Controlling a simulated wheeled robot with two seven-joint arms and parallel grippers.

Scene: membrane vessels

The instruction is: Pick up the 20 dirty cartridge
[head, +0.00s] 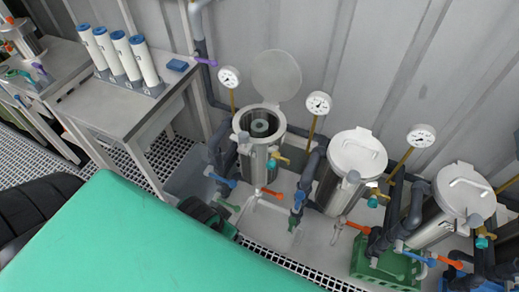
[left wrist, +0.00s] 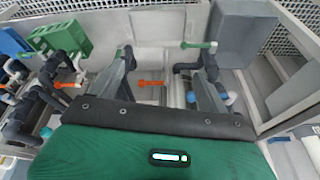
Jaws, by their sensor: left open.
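A pale grey-green cartridge (head: 260,125) stands inside the open steel vessel (head: 262,158) in the head view. Only its round top with a central hole shows; its sides are hidden by the vessel wall. No number is readable on it. The vessel's round lid (head: 277,76) is tilted up behind the opening. My left gripper (left wrist: 163,68) is open in the left wrist view, its two dark fingers apart with nothing between them. It points at the floor and piping. The cartridge does not show in that view. My right gripper is not in view.
Two closed vessels (head: 357,155) (head: 466,190) stand to the right. Gauges (head: 229,77), pipes and coloured valve handles surround the vessels. Several white, blue-capped cartridges (head: 142,58) stand on the table (head: 125,100) at left. A grey bin (left wrist: 240,42) and green crate (left wrist: 62,36) are near the floor.

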